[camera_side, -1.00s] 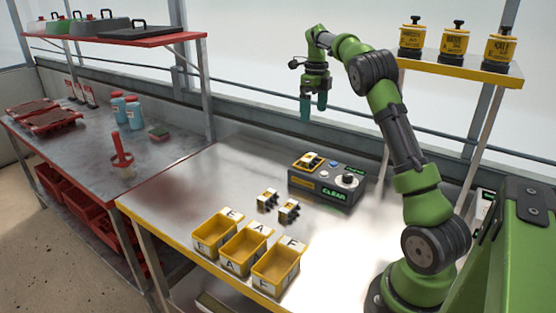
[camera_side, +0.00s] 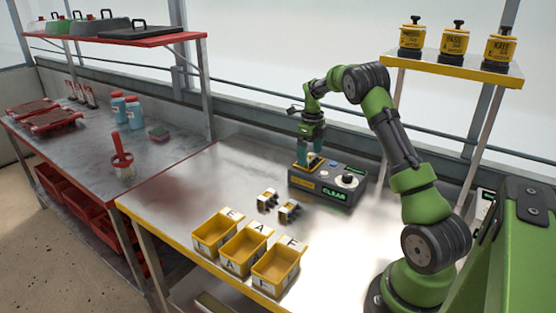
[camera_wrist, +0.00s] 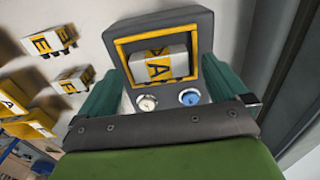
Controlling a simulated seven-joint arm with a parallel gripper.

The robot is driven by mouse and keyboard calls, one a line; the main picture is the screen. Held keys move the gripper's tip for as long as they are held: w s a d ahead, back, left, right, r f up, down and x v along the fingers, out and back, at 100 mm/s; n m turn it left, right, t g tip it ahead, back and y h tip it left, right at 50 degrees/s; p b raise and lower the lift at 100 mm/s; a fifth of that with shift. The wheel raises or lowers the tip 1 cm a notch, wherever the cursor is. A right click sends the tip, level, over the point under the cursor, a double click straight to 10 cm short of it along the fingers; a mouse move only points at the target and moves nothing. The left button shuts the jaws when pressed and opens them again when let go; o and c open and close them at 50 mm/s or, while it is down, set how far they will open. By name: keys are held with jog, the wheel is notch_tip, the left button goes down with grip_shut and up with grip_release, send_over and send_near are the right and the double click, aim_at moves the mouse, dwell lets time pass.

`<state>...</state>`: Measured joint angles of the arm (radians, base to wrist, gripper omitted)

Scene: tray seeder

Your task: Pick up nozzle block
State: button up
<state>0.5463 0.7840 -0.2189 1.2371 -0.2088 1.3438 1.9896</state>
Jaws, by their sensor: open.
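A white nozzle block with a yellow band marked A (camera_wrist: 162,65) sits in the yellow-framed recess on the grey device (camera_wrist: 196,20). In the side view the device (camera_side: 318,190) stands at the table's back, and my gripper (camera_side: 310,152) is low over its recess, partly hiding the block. In the wrist view my gripper's teal fingers (camera_wrist: 163,75) are apart, one at each side of the recess, with the block between them. I cannot tell whether they touch it. Two other nozzle blocks, marked E (camera_wrist: 50,40) and apparently F (camera_wrist: 73,79), lie on the table.
Three yellow bins labelled E (camera_side: 213,238), A (camera_side: 241,254) and F (camera_side: 275,270) stand along the front edge. A shelf (camera_side: 455,70) with yellow canisters is behind my arm. The table's left part is clear.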

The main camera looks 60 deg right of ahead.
jog(key=shift+f, duration=0.55)
jog(key=c, duration=1.2)
jog(key=shift+r, duration=0.2)
notch_tip(320, 180, up, 4)
jog(key=shift+f, duration=0.2)
jog(key=s+a, duration=0.3)
jog(key=s, duration=0.1)
jog(key=s+a, duration=0.3)
jog(key=s, duration=0.1)
jog(key=s+a+r, duration=0.1)
jog(key=s+a, duration=0.3)
jog(key=shift+s, duration=0.25)
